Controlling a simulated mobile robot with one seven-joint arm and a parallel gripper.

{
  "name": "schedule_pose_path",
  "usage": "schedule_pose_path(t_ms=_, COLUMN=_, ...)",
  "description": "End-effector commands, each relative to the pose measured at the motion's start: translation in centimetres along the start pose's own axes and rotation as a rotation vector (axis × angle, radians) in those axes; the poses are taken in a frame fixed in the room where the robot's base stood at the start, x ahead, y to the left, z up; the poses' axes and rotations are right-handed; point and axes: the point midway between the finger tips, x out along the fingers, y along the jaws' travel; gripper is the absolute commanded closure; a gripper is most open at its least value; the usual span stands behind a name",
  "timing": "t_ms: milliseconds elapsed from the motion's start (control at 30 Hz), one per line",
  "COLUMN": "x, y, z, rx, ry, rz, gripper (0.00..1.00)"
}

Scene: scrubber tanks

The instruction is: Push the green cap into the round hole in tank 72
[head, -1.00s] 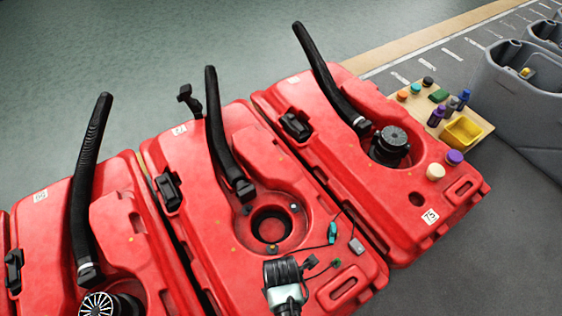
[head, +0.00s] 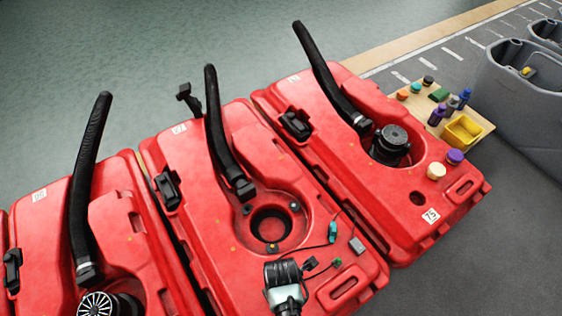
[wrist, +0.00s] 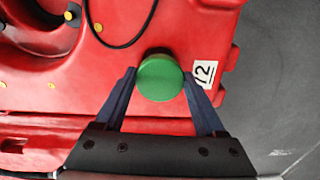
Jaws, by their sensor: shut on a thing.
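In the wrist view my gripper (wrist: 159,76) is shut on a round green cap (wrist: 160,80), one finger on each side. The cap is over the red tank 72 (wrist: 185,30), just left of its white "72" label (wrist: 204,74). The cap covers what lies under it, so the round hole does not show. I cannot tell whether the cap touches the tank.
A black loop of cable (wrist: 120,45) and a large dark opening (wrist: 35,15) lie left of the cap. In the head view, red tanks with black hoses (head: 320,70) stand side by side. A yellow bin (head: 462,130) and several small coloured things stand at the right.

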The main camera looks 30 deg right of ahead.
Motion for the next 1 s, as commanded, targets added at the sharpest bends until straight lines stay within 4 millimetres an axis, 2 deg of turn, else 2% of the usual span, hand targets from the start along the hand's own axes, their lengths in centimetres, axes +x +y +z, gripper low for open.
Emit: schedule_pose_path(t_ms=1000, x=1.0, y=0.0, z=0.0, rx=0.0, ry=0.0, rz=0.001, gripper=0.8)
